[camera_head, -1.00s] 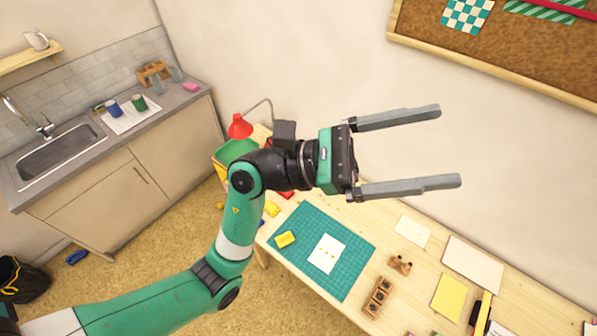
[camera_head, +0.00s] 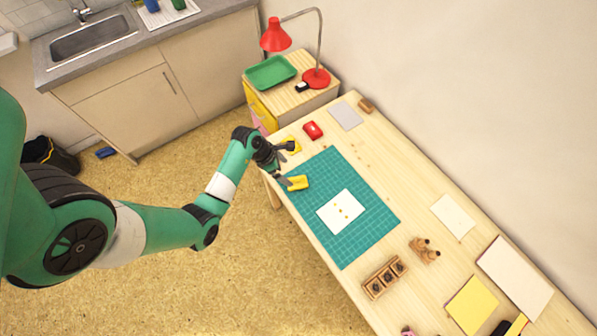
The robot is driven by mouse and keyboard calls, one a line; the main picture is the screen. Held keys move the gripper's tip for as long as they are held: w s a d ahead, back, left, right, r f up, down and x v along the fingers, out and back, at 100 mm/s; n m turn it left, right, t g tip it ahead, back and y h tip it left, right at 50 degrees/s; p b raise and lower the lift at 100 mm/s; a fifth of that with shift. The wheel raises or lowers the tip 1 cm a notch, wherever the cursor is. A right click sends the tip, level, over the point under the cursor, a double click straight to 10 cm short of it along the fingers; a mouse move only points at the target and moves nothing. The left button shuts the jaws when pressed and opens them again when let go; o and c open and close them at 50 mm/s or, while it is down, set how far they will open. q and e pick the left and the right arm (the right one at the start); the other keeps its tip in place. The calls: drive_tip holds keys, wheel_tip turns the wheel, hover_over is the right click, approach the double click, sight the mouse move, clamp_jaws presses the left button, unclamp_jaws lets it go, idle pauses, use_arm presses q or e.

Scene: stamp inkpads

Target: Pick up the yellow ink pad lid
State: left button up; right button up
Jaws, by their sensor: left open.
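A yellow block-like piece (camera_head: 298,183) lies on the near left corner of the green cutting mat (camera_head: 375,230). A second yellow piece (camera_head: 291,140) lies on the bare wood just beyond the mat, partly hidden by my gripper. Which of them is the ink pad lid and which the pad is too small to tell. My left gripper (camera_head: 287,163) is open at the table's left edge, its fingers spread with one near each yellow piece. Whether a finger touches either piece cannot be told. My right gripper is out of view.
A red pad (camera_head: 313,130) and a grey sheet (camera_head: 346,116) lie farther back. A white card (camera_head: 340,212) with yellow marks lies on the mat. A stamp rack (camera_head: 385,278) and wooden stamps (camera_head: 424,250) stand to the right.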

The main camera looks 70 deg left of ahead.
use_arm(q)
drive_tip(key=b, duration=0.2)
approach(299, 182)
drive_tip(key=x, duration=0.2)
drive_tip(key=shift+w+a+f, duration=0.1)
drive_tip(key=shift+f, duration=0.3)
drive_tip(key=b+x, duration=0.3)
drive_tip(key=x, duration=0.2)
drive_tip(key=shift+f, duration=0.1)
drive_tip(key=c, duration=1.4)
